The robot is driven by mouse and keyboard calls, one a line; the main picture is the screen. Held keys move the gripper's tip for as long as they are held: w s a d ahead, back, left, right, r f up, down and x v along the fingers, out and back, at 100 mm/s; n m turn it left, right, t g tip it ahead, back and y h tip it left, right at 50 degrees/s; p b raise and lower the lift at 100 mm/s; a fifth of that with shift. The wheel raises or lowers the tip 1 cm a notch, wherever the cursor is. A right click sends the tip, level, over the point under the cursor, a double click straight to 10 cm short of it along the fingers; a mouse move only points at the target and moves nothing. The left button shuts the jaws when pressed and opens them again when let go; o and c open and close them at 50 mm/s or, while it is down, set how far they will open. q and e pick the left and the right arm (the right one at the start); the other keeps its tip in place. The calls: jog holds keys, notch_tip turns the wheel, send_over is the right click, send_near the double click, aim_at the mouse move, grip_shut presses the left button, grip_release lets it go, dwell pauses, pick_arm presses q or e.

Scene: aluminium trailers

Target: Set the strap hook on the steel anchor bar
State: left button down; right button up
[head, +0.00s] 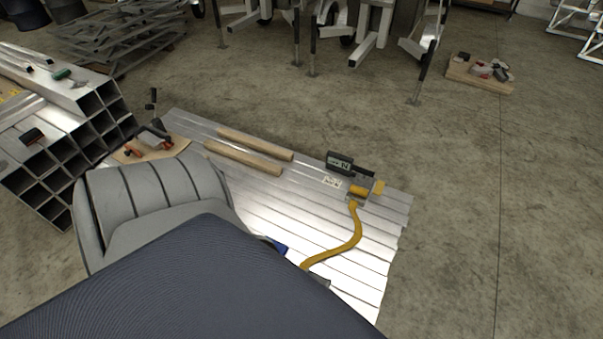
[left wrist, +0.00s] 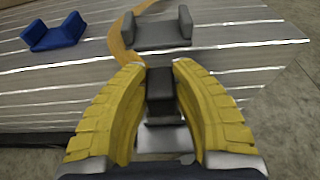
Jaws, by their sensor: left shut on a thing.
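In the left wrist view my left gripper (left wrist: 160,100) has yellow padded fingers, closed on a dark block-like piece with a metal lower part, which I take to be the strap hook (left wrist: 160,88). The yellow strap (left wrist: 128,30) runs beside a grey U-shaped bracket and down to the fingers. In the head view the strap (head: 358,232) curves from a yellow-and-metal fitting (head: 358,190) to the large dark shape in front, where its end and my grippers are hidden. I cannot clearly make out the steel anchor bar. My right gripper is not in view.
The grey bracket (left wrist: 160,32) and a blue bracket (left wrist: 54,33) rest on the ribbed metal deck (head: 385,245). Two wooden handles (head: 250,145) and a dark display box (head: 340,162) lie on it too. Square tubes (head: 95,105) are stacked left.

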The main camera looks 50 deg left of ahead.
pick_arm(q)
jog(key=shift+f, duration=3.2)
jog(key=c, duration=1)
grip_release()
jog(key=shift+c, duration=0.2)
jog(key=shift+s, duration=0.1)
jog(key=v, duration=1.1)
jog(key=shift+s+d, duration=0.2)
jog(key=shift+s, duration=0.15)
jog(key=shift+r, duration=0.15)
